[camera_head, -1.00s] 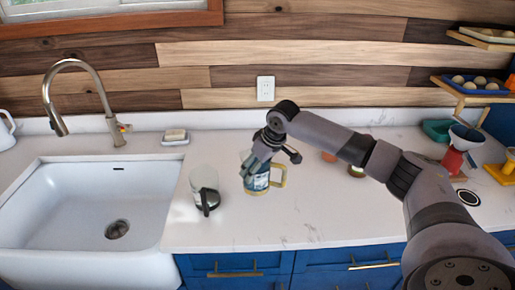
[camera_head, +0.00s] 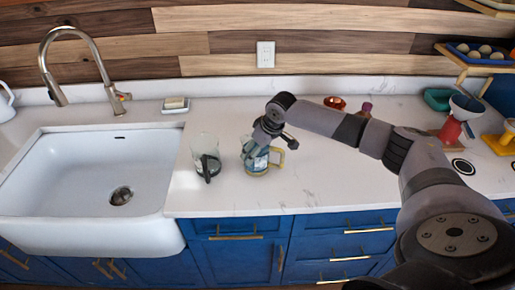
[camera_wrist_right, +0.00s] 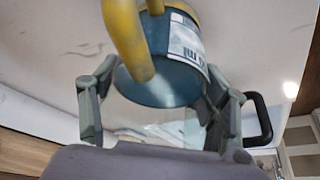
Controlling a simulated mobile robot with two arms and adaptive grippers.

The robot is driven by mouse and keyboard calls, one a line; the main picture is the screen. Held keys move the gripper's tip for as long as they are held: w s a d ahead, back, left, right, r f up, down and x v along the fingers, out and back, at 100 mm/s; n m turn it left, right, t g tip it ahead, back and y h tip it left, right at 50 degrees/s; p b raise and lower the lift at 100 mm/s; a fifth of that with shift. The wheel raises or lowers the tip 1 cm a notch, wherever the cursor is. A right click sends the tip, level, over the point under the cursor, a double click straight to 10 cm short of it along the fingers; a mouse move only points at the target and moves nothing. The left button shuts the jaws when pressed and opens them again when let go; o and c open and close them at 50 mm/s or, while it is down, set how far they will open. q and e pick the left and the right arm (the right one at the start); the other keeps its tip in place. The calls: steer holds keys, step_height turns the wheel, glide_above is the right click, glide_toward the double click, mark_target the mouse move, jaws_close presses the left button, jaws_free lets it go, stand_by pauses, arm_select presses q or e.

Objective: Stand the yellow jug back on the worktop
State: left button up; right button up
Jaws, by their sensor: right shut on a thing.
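The yellow jug (camera_head: 258,168), blue-grey with a white label and a yellow handle, is at the front middle of the worktop (camera_head: 350,195), roughly upright. My right gripper (camera_head: 256,150) is shut on it from above and behind. In the right wrist view the jug's blue body (camera_wrist_right: 170,85) shows between the fingers of my right gripper (camera_wrist_right: 160,110), with the yellow handle toward the camera. Whether its base touches the worktop I cannot tell. My left gripper is not in view.
A clear jug with a black handle (camera_head: 206,158) stands just left of the yellow jug. The white sink (camera_head: 85,225) is at the left. A red bowl (camera_head: 335,102), a bottle (camera_head: 365,109) and a teal container (camera_head: 437,98) stand farther right. The worktop right of the jug is clear.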

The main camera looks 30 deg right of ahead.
steer(key=o, duration=1.9)
steer(key=shift+r, duration=0.1)
steer(key=b+v, duration=0.2)
steer(key=v, duration=1)
steer(key=shift+s, duration=0.1)
